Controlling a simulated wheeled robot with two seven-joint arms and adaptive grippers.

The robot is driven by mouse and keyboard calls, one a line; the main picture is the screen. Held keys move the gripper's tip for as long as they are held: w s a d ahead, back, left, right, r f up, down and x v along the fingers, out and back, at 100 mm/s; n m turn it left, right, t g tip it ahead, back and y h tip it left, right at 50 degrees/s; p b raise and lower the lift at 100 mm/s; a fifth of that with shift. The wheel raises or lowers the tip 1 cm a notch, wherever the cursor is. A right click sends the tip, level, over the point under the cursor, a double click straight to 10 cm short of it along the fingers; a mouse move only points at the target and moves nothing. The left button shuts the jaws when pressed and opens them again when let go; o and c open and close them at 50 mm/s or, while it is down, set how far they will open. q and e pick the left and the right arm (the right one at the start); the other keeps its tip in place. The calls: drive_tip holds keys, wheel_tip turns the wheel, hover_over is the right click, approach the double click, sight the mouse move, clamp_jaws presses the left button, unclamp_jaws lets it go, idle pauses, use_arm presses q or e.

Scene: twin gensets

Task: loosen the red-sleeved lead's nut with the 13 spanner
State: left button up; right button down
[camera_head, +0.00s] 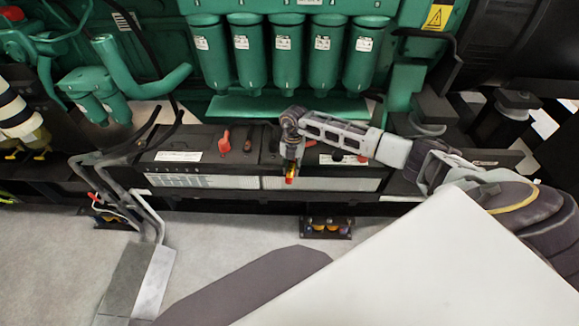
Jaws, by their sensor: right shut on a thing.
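My right gripper (290,163) points down over the front of the black battery box (200,157), its arm coming in from the right. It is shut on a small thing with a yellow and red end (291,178). I take this to be the 13 spanner, but its shape and size mark are too small to read. A red sleeve (224,142) stands on the box left of the gripper, and another red piece (309,143) shows just right of it. I cannot tell which one covers the lead with the nut; no nut can be made out. My left gripper is out of view.
Green filter canisters (283,55) hang from the green engine behind the box. Grey conduits (145,205) run down at the left. A small dark tray with yellow pieces (326,227) lies below the box. The grey floor (240,230) in front is mostly bare.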

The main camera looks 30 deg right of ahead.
drive_tip(key=shift+s+d, duration=0.25)
drive_tip(key=shift+d, duration=0.05)
drive_tip(key=shift+s+d+n, duration=0.4)
drive_tip(key=shift+d+n, duration=0.25)
drive_tip(key=shift+n, duration=0.05)
drive_tip(key=shift+d+f, duration=0.1)
drive_tip(key=shift+d, duration=0.05)
idle(0.3)
